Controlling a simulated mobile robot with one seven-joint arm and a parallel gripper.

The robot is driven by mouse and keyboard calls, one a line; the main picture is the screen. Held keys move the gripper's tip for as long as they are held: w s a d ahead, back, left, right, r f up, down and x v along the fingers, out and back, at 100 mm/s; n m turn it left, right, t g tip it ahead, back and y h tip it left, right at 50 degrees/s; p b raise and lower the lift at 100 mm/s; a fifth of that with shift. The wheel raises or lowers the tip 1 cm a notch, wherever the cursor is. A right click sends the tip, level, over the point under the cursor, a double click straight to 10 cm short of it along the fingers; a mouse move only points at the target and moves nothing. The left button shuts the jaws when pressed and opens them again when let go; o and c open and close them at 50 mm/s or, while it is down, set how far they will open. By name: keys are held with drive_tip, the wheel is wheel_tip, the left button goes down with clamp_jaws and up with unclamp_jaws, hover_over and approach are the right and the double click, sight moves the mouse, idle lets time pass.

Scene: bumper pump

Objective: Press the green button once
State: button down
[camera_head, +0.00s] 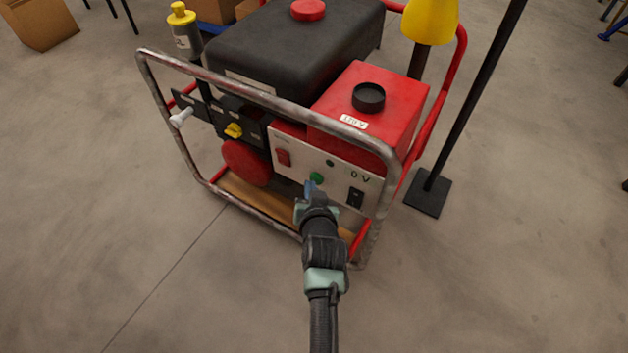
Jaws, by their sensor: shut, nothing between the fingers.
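The green button (317,178) is a small round knob on the white front panel (340,180) of a red and black generator. A smaller dark green round spot (330,163) sits above it, beside the "0 V" marking. My gripper (310,188) is shut and empty, with its bluish tip just below and left of the green button in the picture. I cannot tell whether the tip touches the button or is short of it. The button's lower left edge is close to or partly behind the tip.
A grey tube frame (265,98) surrounds the panel. A red switch (283,157) is left of the button and a black socket (355,197) is right. A yellow knob (233,130) and a white-tipped lever (181,118) are farther left. A black post base (427,195) stands at right.

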drive_tip(key=shift+r, duration=0.1)
idle(0.4)
drive_tip(key=shift+s+a+p, duration=0.45)
drive_tip(key=shift+s+p, duration=0.2)
drive_tip(key=shift+p, duration=0.1)
drive_tip(key=shift+s, duration=0.1)
drive_tip(key=shift+s+a+p, duration=0.75)
drive_tip(key=shift+s+p, duration=0.25)
drive_tip(key=shift+s+a+p, duration=0.7)
drive_tip(key=shift+s+p, duration=0.25)
drive_tip(key=shift+p, duration=0.05)
